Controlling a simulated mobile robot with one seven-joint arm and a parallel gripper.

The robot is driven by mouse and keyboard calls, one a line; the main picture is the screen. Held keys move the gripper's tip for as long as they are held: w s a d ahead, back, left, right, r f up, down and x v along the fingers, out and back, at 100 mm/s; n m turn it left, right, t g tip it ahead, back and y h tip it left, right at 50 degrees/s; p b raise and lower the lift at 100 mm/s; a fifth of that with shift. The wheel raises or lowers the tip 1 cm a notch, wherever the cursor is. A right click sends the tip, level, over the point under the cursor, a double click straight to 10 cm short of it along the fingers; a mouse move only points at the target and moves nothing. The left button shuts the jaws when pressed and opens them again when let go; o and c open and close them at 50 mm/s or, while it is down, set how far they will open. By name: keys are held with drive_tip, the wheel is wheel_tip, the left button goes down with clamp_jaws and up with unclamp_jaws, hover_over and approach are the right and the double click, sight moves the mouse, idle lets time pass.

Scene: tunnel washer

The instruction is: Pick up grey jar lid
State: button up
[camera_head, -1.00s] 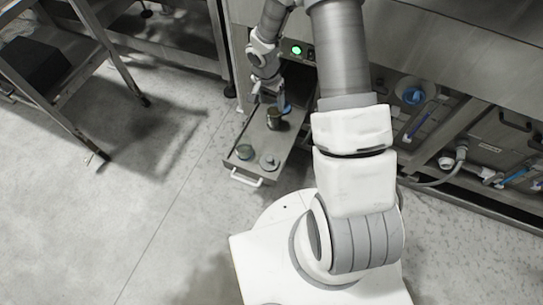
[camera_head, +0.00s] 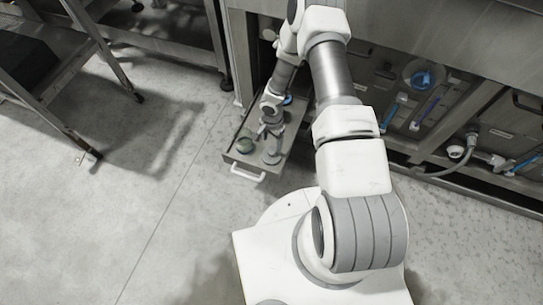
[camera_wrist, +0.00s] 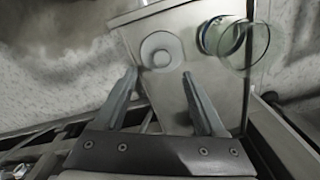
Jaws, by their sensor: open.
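The grey jar lid (camera_wrist: 161,50) is a round, pale disc with a small raised centre. It lies flat in the open metal drawer (camera_wrist: 128,31), near its front end. In the head view the lid (camera_head: 271,158) is partly covered by my gripper (camera_head: 273,140). In the wrist view my gripper (camera_wrist: 160,72) is open and empty. Its fingertips are spread about as wide as the lid, one toward each side of it. I cannot tell the height gap between them.
A greenish glass jar (camera_wrist: 236,40) stands to the right of the lid, close to the right finger; it shows in the head view (camera_head: 244,145) too. The drawer has a white handle (camera_head: 247,174) in front. A metal rack (camera_head: 75,70) stands left. Floor between is clear.

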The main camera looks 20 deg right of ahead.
sight(271, 152)
drive_tip(key=f+b, duration=0.1)
drive_tip(key=f, duration=0.4)
drive_tip(key=f+b, duration=0.1)
drive_tip(key=f, duration=0.1)
drive_tip(key=shift+w+f+b, duration=0.25)
drive_tip(key=shift+f+b, duration=0.05)
drive_tip(key=shift+b, duration=0.05)
clamp_jaws()
